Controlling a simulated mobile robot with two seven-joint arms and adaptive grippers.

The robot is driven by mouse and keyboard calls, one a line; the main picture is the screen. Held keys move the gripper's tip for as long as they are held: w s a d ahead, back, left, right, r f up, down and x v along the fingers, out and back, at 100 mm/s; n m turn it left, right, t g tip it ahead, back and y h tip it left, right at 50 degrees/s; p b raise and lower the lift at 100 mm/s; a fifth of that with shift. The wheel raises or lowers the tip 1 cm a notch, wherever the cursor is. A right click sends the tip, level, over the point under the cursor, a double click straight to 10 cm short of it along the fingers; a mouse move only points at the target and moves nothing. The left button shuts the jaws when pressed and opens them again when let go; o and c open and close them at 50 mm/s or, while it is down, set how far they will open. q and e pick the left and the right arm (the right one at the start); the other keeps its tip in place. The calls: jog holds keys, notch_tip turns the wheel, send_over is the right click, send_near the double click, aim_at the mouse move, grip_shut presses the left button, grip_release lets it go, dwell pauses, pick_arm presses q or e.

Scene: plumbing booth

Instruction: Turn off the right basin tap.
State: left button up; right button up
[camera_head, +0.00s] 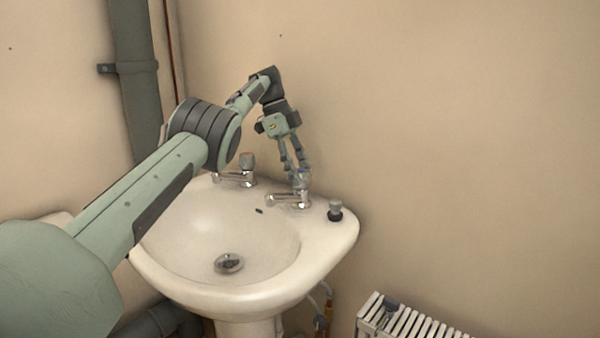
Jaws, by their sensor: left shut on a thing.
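The right basin tap (289,199) is chrome with a bluish-grey top handle and stands at the back right of the white basin (180,272). My left gripper (300,177) reaches down from above, its two fingers shut on the handle of this tap. The fingers partly hide the handle. The left basin tap (246,167), with a reddish-grey top, stands to its left, apart from the gripper. I cannot make out any water running from the right tap's spout. My right gripper is not in view.
A plug (335,210) stands on the basin's right rim. The drain (229,263) is in the bowl. A dark pipe (134,80) runs down the wall at the left. A white radiator (410,325) is at the bottom right. The wall closes off the space behind the basin.

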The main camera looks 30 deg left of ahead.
pick_arm(q)
jog(key=shift+d, duration=0.1)
dwell(0.5)
jog(key=o, duration=1.2)
jog(key=shift+c, duration=0.2)
